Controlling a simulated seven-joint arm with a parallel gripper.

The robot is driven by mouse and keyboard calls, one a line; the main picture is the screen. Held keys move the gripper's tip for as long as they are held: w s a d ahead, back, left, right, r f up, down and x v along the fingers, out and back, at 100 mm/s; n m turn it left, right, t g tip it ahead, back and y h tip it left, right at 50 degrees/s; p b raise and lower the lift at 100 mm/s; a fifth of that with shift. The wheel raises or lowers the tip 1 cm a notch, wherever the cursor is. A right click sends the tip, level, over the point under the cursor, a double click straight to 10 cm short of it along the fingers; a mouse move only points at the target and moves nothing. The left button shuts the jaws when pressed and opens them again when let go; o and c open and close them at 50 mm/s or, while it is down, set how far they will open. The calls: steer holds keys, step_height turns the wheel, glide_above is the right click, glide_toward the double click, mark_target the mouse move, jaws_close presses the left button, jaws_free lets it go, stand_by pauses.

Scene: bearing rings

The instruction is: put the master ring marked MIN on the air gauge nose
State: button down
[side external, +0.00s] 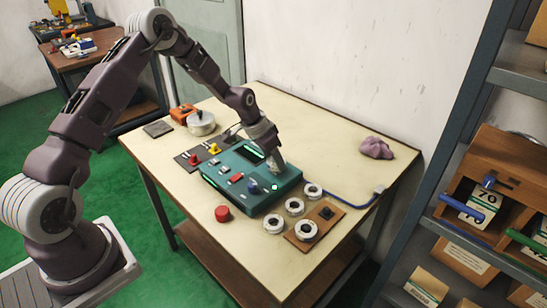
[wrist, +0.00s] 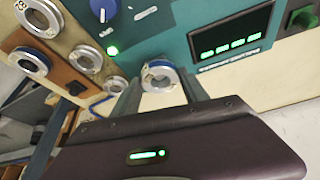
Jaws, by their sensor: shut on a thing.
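My gripper (wrist: 160,92) is shut on a metal ring (wrist: 158,74), which sits between its two grey fingers. Some marking shows on the ring's face, but I cannot read whether it says MIN. In the side view my gripper (side external: 275,169) points down at the back right part of the teal gauge box (side external: 225,182), and the held ring is hard to make out there. The box has a dark display (wrist: 235,38) with green digits. I cannot pick out the gauge nose, nor tell whether the ring is around it or touching the box.
Three loose rings lie right of the box: one near its corner (side external: 313,190), one in the middle (side external: 294,205), one in front (side external: 273,224). Another ring (side external: 306,231) is on a wooden board (side external: 325,223). A red cylinder (side external: 222,213) stands in front. The right rear table is mostly clear.

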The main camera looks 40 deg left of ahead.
steer(key=shift+f, duration=0.7)
stand_by(0.5)
steer(key=c, duration=0.5)
jaws_free()
steer(key=shift+r, duration=3.75)
